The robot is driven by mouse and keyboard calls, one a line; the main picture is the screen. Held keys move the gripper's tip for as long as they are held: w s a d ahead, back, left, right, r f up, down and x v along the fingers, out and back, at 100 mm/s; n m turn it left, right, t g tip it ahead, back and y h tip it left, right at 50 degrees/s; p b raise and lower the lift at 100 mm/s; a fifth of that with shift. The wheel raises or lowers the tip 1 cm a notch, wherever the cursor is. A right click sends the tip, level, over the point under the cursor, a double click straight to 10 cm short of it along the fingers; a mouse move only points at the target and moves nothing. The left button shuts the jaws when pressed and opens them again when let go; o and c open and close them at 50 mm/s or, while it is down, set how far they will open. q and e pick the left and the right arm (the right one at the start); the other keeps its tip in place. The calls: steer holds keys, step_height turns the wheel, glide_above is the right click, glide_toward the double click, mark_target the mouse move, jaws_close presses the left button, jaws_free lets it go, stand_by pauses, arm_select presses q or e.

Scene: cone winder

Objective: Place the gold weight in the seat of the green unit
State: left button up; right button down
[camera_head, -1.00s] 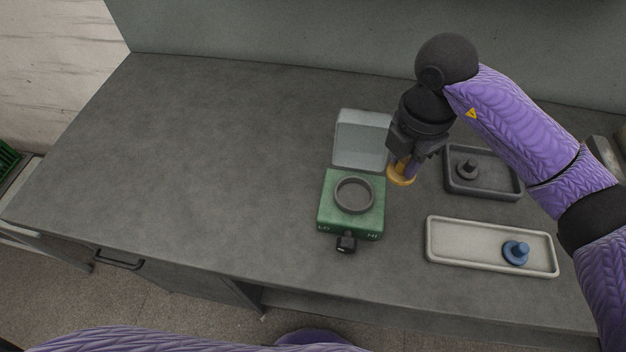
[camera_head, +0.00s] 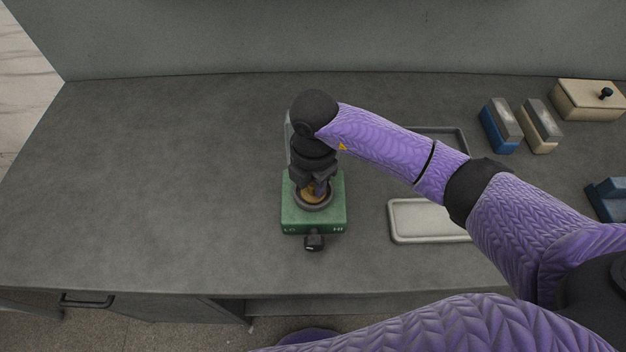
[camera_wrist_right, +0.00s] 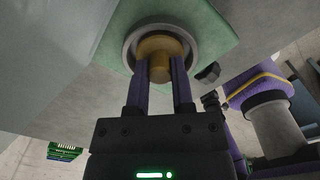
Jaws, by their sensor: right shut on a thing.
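The green unit (camera_head: 297,222) stands on the bench, with a black knob (camera_head: 314,242) at its front and a round grey-rimmed seat on top. My right gripper (camera_head: 316,190) is over the seat, shut on the gold weight (camera_head: 311,196). In the right wrist view the gold weight (camera_wrist_right: 158,58) is between the two fingers and inside the outline of the seat ring (camera_wrist_right: 192,38). I cannot tell whether the weight touches the seat floor. The unit's raised clear lid (camera_head: 289,145) is mostly hidden behind my right arm. My left gripper is not in view.
A pale tray (camera_head: 398,232) lies right of the unit, partly hidden by my arm. A dark tray (camera_head: 462,140) is behind it. Blue and cream blocks (camera_head: 497,128) and a lidded box (camera_head: 590,100) stand at the far right. The bench left of the unit is clear.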

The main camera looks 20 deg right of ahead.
steer(key=shift+f, duration=0.15)
steer(key=c, duration=0.5)
jaws_free()
step_height(320, 180, up, 12)
steer(key=p, duration=0.2)
steer(key=shift+r+p, duration=0.2)
steer(key=shift+p, duration=0.1)
